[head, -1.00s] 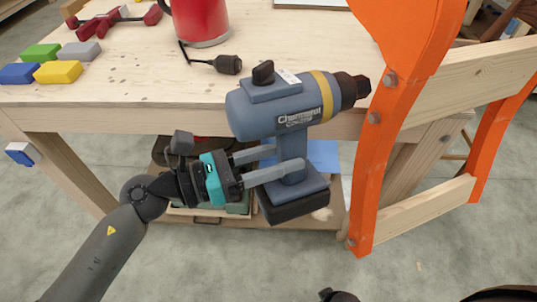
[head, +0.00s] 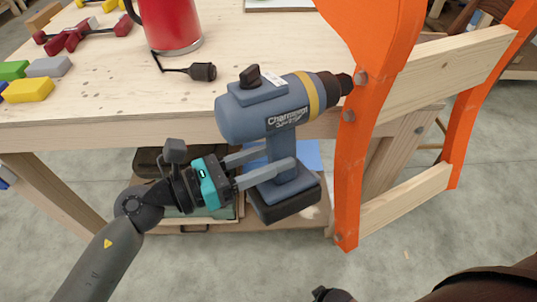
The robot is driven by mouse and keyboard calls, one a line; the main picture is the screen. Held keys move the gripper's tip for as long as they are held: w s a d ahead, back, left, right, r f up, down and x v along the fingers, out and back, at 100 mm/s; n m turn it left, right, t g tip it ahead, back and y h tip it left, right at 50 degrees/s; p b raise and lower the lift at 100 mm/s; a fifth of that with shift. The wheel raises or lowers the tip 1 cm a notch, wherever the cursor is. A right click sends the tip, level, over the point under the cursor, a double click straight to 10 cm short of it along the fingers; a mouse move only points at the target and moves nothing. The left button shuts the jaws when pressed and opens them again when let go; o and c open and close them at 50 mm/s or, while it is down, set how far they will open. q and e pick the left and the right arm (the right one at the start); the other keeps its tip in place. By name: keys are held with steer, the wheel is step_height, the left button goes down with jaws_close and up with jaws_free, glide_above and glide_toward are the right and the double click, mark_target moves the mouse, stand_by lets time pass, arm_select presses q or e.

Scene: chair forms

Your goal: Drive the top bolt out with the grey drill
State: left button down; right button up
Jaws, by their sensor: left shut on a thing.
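The grey-blue drill (head: 243,117) with a yellow ring is held by my left gripper (head: 272,164), whose fingers are shut around its handle above the battery. The drill's dark chuck points right, and its tip is at or very near the top bolt (head: 361,77) on the orange chair side (head: 392,55). I cannot tell whether they touch. A second bolt (head: 349,115) sits just below, and another bolt (head: 338,237) is near the foot of the orange leg. Only a small dark part at the bottom edge may belong to my right arm; its gripper does not show.
The wooden workbench (head: 110,85) carries a red mug-like container (head: 170,25), a black hand tool (head: 202,71), coloured blocks (head: 28,90) and red clamps (head: 80,35). Pale wooden rails (head: 440,75) join the chair's orange sides. A shelf with boxes lies under the bench.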

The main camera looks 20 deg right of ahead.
arm_select(q)
steer(key=shift+w+d+r+p, duration=0.1)
steer(key=shift+d+r+p, duration=0.05)
steer(key=shift+d, duration=0.6)
steer(key=shift+w+d+r+p, duration=0.1)
steer(key=shift+d+r+p, duration=0.05)
steer(key=shift+d, duration=0.55)
stand_by(2.7)
steer(key=shift+s+a, duration=0.1)
steer(key=shift+a, duration=0.65)
stand_by(1.7)
steer(key=shift+s+a+b, duration=0.15)
steer(key=shift+a+b, duration=0.4)
steer(key=shift+a, duration=0.9)
steer(key=shift+s+a+b, duration=0.15)
steer(key=shift+a+b, duration=0.35)
steer(key=shift+a, duration=0.95)
